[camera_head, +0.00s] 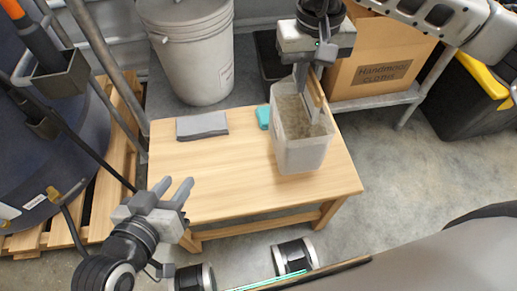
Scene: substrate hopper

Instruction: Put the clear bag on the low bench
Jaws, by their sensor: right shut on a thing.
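The clear bag (301,153) is a translucent, box-shaped container with grey-brown material inside. It is upright over the right part of the low bench (225,185), a pale wooden top on legs. I cannot tell whether its base touches the wood. My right gripper (311,98) comes down from above and is shut on the bag at its upper right side; the exact grip is partly hidden. My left gripper (176,188) is open and empty near the bench's front left corner.
A folded grey cloth (202,125) and a small teal item (263,118) lie along the bench's back. The bench's middle and left are clear. Behind stand a lidded grey bucket (197,60) and a cardboard box (375,65). A large dark drum (40,165) stands at left on a pallet.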

